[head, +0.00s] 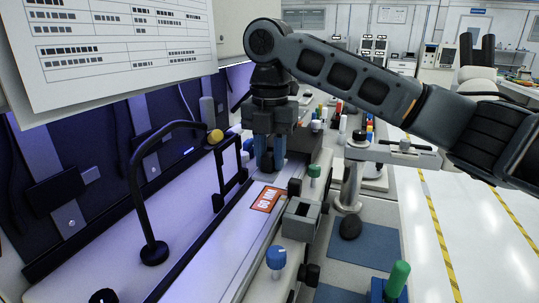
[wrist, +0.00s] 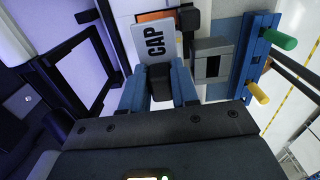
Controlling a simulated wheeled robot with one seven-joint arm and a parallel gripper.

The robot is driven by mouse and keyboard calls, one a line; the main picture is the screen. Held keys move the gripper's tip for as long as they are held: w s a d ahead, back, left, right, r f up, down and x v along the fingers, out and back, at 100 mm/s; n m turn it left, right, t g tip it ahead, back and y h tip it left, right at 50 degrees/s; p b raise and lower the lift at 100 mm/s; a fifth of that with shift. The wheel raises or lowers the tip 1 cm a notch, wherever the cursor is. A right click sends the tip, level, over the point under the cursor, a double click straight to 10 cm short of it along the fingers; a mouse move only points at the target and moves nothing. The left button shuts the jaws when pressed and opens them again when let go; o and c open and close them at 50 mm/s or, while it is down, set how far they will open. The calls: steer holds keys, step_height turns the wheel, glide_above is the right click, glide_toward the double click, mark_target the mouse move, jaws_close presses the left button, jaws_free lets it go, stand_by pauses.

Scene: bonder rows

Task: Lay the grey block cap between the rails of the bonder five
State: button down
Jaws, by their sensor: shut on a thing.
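My gripper (head: 270,163) has its blue fingers lowered over the white bench-top machine, just behind an orange plate (head: 268,199) with white lettering. In the wrist view the fingers (wrist: 160,85) are shut on the dark grip of the grey block cap (wrist: 154,42), whose flat grey face reads CAP. The cap overlaps part of an orange plate seen beyond it. I cannot make out the rails, nor whether the cap touches the surface below. The orange plate's lettering is upside down and too small to read surely.
A black upright frame (head: 230,175) stands close left of my gripper, and a black bent arm with a yellow tip (head: 215,136) rises beside it. A grey box (head: 301,217), green knob (head: 314,171) and blue knob (head: 276,257) line the right edge. The aisle floor is clear.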

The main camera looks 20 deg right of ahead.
steer(key=shift+w+a, duration=0.35)
steer(key=shift+r+p, duration=0.15)
steer(key=shift+p, duration=0.3)
steer(key=b, duration=0.2)
glide_above(267, 199)
steer(key=shift+f, duration=2.55)
steer(key=shift+f, duration=0.15)
steer(key=shift+f, duration=0.7)
steer(key=shift+f, duration=0.3)
